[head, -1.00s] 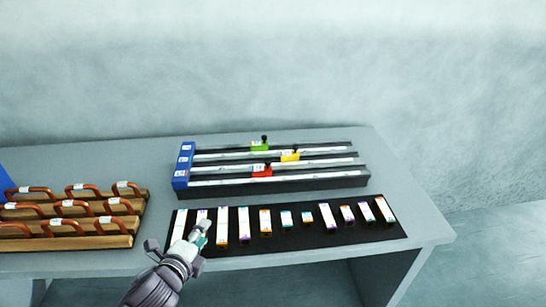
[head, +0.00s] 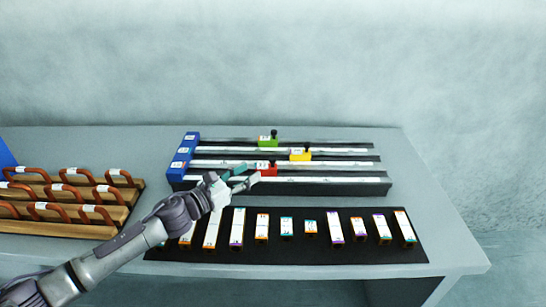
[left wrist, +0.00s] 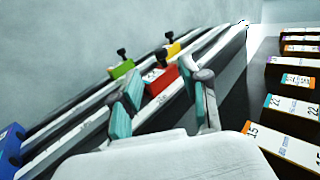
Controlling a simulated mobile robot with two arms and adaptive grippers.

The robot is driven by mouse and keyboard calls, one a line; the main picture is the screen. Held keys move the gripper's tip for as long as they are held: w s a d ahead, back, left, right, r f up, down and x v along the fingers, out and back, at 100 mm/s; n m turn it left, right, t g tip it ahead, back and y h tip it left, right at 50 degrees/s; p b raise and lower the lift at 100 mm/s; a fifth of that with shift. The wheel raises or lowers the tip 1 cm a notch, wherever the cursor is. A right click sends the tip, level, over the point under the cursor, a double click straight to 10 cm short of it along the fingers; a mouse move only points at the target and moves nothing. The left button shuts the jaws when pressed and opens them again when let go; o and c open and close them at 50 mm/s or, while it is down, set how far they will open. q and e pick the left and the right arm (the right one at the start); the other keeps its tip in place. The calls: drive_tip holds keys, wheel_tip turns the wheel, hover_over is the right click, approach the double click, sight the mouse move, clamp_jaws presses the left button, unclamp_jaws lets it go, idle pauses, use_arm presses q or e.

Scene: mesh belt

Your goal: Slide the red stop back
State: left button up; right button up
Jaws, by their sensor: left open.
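The red stop (head: 266,169) sits on the front rail of the black rail unit (head: 340,189), right of the blue end block (head: 181,162). It also shows in the left wrist view (left wrist: 160,79), just beyond my fingers. My left gripper (head: 248,175) is open at the front rail, with its fingertips close to the left side of the red stop. In the left wrist view the gripper (left wrist: 165,105) has its teal-padded fingers apart with nothing between them. Whether a fingertip touches the stop I cannot tell. My right gripper is not in view.
A green stop (head: 264,141) and a yellow stop (head: 300,154) sit on the rails behind. A black mat (head: 300,251) with several labelled blocks lies in front. A wooden rack (head: 60,227) with copper-coloured handles stands at the left. The table right of the rails is bare.

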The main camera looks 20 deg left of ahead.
sight(270, 160)
use_arm(q)
drive_tip(key=p+x, duration=0.1)
drive_tip(key=x, duration=0.8)
drive_tip(key=shift+w+d+f, duration=0.15)
drive_tip(key=shift+w+d, duration=0.05)
drive_tip(key=shift+w, duration=0.1)
clamp_jaws()
drive_tip(key=shift+d, duration=0.1)
